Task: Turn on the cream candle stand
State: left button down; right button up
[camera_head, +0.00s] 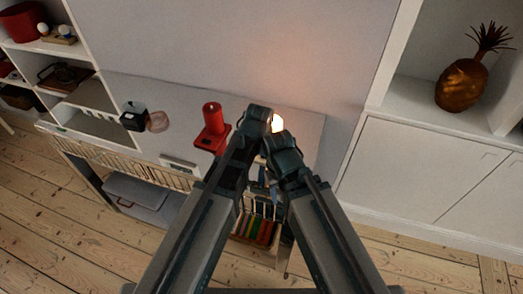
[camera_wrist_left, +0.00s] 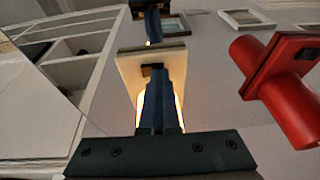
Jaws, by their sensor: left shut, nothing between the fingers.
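The cream candle stand shows in the left wrist view as a cream square plate (camera_wrist_left: 128,68) with a bright warm glow on both sides of my fingers. In the head view its glowing top (camera_head: 277,124) shows between my two arms, which hide most of it. My left gripper (camera_wrist_left: 156,74) is shut and empty, its fingers in front of the stand; I cannot tell whether they touch it. My right arm (camera_head: 290,160) reaches in beside the left one; its fingers are not clear. A dark blue part (camera_wrist_left: 151,25) beyond the plate may be my right gripper.
A red candle stand (camera_head: 212,127) is close to the left of my left arm and also shows in the left wrist view (camera_wrist_left: 284,88). A black box (camera_head: 133,116) stands farther left on the white cabinet top (camera_head: 180,122). A pineapple ornament (camera_head: 462,82) sits on the right shelf.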

pick_arm(q)
jog(key=shift+s+d, duration=0.2)
jog(key=shift+d, duration=0.4)
pick_arm(e)
jog(key=shift+d+r, duration=0.1)
pick_arm(q)
jog(key=shift+r, duration=0.1)
